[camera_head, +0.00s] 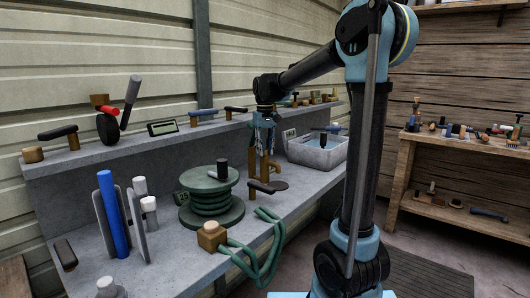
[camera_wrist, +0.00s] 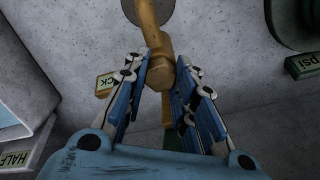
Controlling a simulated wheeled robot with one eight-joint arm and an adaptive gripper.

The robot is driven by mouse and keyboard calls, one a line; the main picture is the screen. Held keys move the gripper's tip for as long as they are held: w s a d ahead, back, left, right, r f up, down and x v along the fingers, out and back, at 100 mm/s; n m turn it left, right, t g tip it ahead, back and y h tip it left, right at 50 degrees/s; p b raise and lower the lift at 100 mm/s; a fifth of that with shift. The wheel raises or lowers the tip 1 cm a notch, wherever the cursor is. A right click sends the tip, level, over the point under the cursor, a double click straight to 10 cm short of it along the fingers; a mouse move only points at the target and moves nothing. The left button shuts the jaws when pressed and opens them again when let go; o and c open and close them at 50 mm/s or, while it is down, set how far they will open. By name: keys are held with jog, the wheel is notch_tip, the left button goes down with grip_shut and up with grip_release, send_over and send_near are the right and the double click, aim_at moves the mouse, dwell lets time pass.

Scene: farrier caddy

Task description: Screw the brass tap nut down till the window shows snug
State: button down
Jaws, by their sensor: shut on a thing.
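My gripper (camera_wrist: 165,72) points down over the grey bench, its blue fingers on both sides of the brass tap nut (camera_wrist: 160,76) and shut on it. In the head view, my gripper (camera_head: 264,122) is above the brass tap (camera_head: 252,166), and the nut cannot be made out there. A brass arm (camera_wrist: 147,20) runs up from the nut to a grey disc (camera_wrist: 150,4) in the wrist view. A small tan window (camera_wrist: 107,85) beside the left finger shows the letters "CK"; the finger hides the rest.
A grey basin of water (camera_head: 313,158) stands close right of the tap. A green reel (camera_head: 211,204) stands to the left, with green hose (camera_head: 270,250) in front. Blue and grey upright tools (camera_head: 113,212) stand further left. A raised back shelf (camera_head: 170,140) holds several tools.

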jog(key=shift+w, duration=0.1)
jog(key=shift+m, duration=2.1)
jog(key=c, duration=1.5)
grip_release()
jog(key=shift+d, duration=0.1)
jog(key=shift+f, duration=0.1)
grip_shut()
grip_release()
